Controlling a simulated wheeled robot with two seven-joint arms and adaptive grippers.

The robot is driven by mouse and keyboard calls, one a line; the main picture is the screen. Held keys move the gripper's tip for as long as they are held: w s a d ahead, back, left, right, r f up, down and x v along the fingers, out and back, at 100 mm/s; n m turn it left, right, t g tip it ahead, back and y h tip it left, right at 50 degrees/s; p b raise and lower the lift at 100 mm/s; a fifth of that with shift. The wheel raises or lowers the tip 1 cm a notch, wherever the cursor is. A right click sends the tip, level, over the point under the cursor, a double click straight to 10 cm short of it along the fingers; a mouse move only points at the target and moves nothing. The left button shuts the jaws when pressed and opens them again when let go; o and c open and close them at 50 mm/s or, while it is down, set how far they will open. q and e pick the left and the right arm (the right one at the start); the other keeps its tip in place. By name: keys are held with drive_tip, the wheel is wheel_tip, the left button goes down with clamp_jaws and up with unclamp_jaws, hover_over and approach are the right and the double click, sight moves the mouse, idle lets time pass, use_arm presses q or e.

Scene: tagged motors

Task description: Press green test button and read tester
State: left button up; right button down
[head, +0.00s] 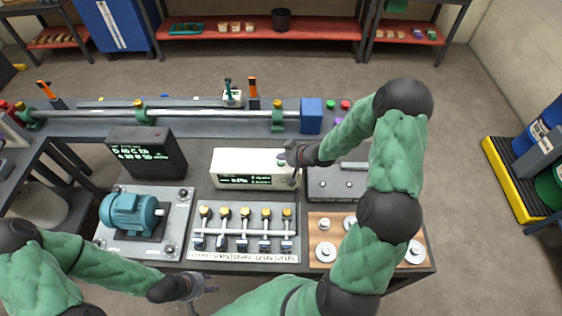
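A white tester box (232,161) stands mid-bench with a dark display (245,180) on its front. The display shows green text too small to read. A small button with purple and green on it (281,160) sits at the right of its top; my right gripper (292,166) is right beside it, and I cannot tell whether they touch. The gripper's finger opening cannot be made out. My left gripper (203,291) is low at the bench's front edge, apart from the tester, its opening unclear. A teal motor (130,213) sits on a grey plate at left.
A black display (147,154) with green characters stands behind the motor. A valve rack (243,232) with yellow tops is in front of the tester. A grey case (335,183) and a wooden board (319,225) with metal discs lie at right. A long shaft (190,113) runs behind.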

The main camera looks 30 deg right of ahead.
sight(283, 163)
drive_tip(key=shift+f, duration=0.1)
drive_tip(key=shift+f, duration=0.35)
drive_tip(key=shift+f+b, duration=0.3)
drive_tip(key=shift+b, duration=0.05)
idle(0.6)
drive_tip(key=shift+r, duration=0.1)
drive_tip(key=shift+r+p, duration=0.7)
drive_tip(key=shift+p, duration=0.15)
wheel_tip(283, 163, up, 5)
drive_tip(key=p, duration=0.5)
idle(0.4)
